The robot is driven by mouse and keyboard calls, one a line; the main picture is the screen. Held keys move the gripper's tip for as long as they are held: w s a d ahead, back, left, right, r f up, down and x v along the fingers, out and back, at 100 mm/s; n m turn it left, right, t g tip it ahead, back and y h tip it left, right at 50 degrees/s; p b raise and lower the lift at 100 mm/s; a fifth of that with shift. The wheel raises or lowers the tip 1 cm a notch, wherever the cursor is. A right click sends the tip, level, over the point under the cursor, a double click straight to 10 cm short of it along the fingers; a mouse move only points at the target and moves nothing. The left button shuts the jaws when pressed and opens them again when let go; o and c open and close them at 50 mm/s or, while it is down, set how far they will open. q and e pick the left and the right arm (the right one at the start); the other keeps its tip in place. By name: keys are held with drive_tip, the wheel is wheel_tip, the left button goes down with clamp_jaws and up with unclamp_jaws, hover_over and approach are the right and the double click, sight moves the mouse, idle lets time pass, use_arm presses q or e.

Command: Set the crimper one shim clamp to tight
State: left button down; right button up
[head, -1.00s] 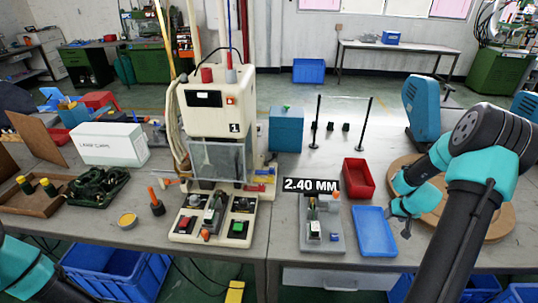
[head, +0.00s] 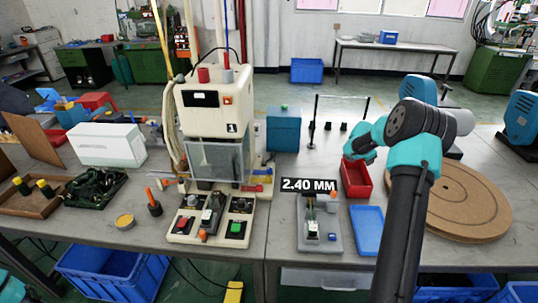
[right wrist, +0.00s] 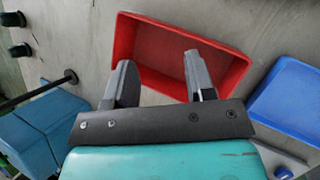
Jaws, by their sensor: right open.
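The crimper marked 1 (head: 205,105) stands upright on the table left of centre in the head view, with a clear guard (head: 214,160) on its front. A red lever-like part (head: 252,188) sits at the right of its base; I cannot tell whether this is the shim clamp or how it is set. My right gripper (head: 352,152) is above the red tray, well right of the crimper. In the right wrist view the right gripper (right wrist: 158,64) is open, with nothing between its fingers. Only a bit of my left arm shows at the lower left; its gripper is out of view.
The red tray (head: 357,190) and blue tray (head: 367,240) lie right of a grey fixture (head: 318,237) under a "2.40 MM" label. A teal box (head: 284,130) and a thin black-posted stand (head: 312,125) are behind. A control panel (head: 212,233) fronts the crimper.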

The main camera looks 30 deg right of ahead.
sight(273, 153)
drive_tip(key=w+a+r+n+t, duration=0.2)
drive_tip(key=w+a+n+t, duration=0.1)
drive_tip(key=w+a+n, duration=0.3)
drive_tip(key=w+a+r+n+t, duration=0.2)
drive_tip(key=w+a+n, duration=0.1)
drive_tip(key=w+a, duration=0.55)
drive_tip(key=w+a+n+t+y, duration=0.1)
drive_tip(key=a+n, duration=0.3)
drive_tip(key=a, duration=0.4)
drive_tip(key=w+a+n+t+y, duration=0.1)
drive_tip(key=w+a+n, duration=0.3)
drive_tip(key=a, duration=0.4)
drive_tip(key=shift+w+y, duration=0.3)
drive_tip(key=shift+y, duration=0.6)
drive_tip(key=x, duration=1.7)
drive_tip(key=shift+w+d, duration=0.15)
drive_tip(key=shift+w, duration=0.05)
drive_tip(key=shift+c, duration=0.3)
drive_tip(key=shift+f, duration=0.1)
clamp_jaws()
